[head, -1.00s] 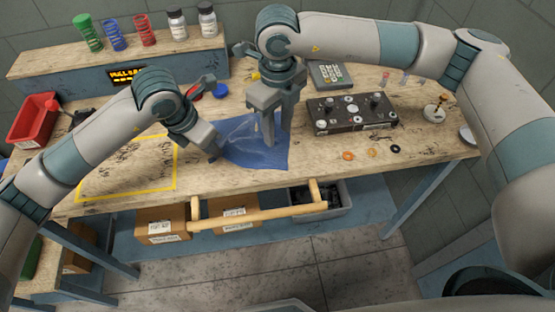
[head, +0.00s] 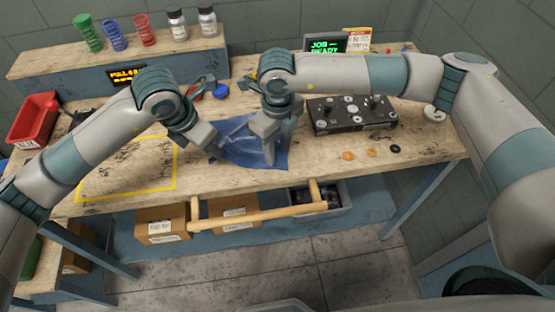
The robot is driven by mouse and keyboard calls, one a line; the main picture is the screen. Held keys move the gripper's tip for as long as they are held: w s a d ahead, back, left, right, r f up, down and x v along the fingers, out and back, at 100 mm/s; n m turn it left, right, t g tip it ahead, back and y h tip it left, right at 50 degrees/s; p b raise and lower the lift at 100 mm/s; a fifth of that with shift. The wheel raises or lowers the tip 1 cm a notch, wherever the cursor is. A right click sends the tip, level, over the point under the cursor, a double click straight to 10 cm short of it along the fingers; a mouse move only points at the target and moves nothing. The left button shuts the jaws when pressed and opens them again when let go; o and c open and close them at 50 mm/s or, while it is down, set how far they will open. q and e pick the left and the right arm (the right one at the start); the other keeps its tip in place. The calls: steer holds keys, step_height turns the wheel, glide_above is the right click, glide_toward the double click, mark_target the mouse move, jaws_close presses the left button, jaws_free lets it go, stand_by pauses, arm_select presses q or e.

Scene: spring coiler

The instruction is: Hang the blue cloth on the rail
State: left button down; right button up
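The blue cloth (head: 240,152) lies crumpled on the bench near its front edge. The wooden rail (head: 255,215) runs along the bench front, below the top, and is bare. My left gripper (head: 212,143) is at the cloth's left edge; its fingertips are partly hidden, so I cannot tell whether it grips the cloth. My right gripper (head: 267,150) points down over the cloth's right part, with its fingers at or just above the fabric. I cannot tell whether they touch it or how far they are apart.
A black control panel (head: 352,115) stands right of the cloth, with small rings (head: 371,152) before it. A yellow-outlined area (head: 125,175) is clear at left. Springs (head: 117,35) and bottles stand on the rear shelf. A red bin (head: 32,120) is far left. Boxes (head: 162,225) sit below.

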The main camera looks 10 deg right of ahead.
steer(key=shift+f, duration=0.9)
steer(key=shift+s, duration=0.1)
jaws_close()
steer(key=shift+r, duration=2.5)
arm_select(q)
steer(key=c, duration=1.9)
jaws_free()
steer(key=shift+c, duration=0.2)
